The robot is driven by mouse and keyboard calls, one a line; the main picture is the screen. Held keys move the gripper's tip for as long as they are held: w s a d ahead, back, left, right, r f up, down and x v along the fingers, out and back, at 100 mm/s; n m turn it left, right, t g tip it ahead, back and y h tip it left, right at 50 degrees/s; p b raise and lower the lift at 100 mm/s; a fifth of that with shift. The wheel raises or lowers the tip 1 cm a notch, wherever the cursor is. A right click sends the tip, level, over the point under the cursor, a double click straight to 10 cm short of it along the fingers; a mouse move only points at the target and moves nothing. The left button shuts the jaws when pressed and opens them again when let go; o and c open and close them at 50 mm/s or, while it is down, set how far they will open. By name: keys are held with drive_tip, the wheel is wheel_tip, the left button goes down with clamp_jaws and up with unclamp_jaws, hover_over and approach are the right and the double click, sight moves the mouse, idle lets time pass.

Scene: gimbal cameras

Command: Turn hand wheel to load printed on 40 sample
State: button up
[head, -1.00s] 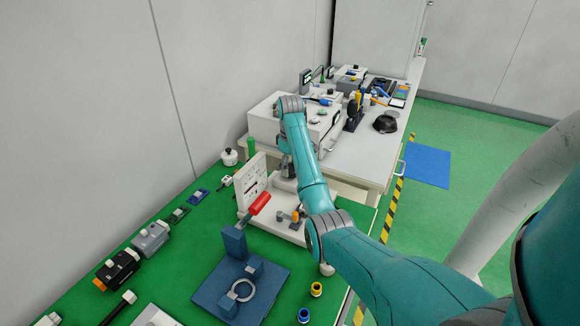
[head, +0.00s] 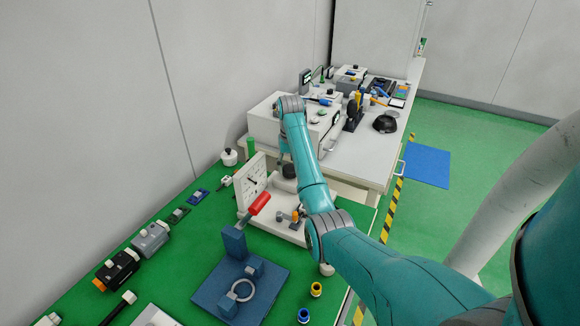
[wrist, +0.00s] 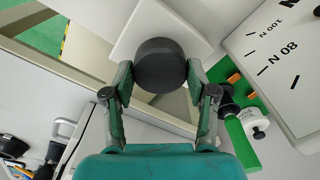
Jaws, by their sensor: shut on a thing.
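The hand wheel, a dark grey round knob (wrist: 160,65), sits between the two fingers of my gripper (wrist: 158,84) in the wrist view. The fingers press on its two sides. The wheel also shows in the head view (head: 289,171), below my wrist on a white base. Beside it stands a white upright scale panel (head: 251,184) with a dark pointer, too small to read there. In the wrist view the panel (wrist: 286,75) shows part of its scale, with "80 N" and "100 N" marks. The pointer's reading and any sample marked 40 cannot be made out.
Blue and yellow rings (head: 304,315) lie nearby. A white box-shaped machine (head: 265,124) stands behind my wrist. Several small devices line the left edge.

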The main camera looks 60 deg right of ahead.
drive_tip(key=shift+m, duration=0.6)
drive_tip(key=o, duration=1.2)
drive_tip(key=shift+c, duration=0.2)
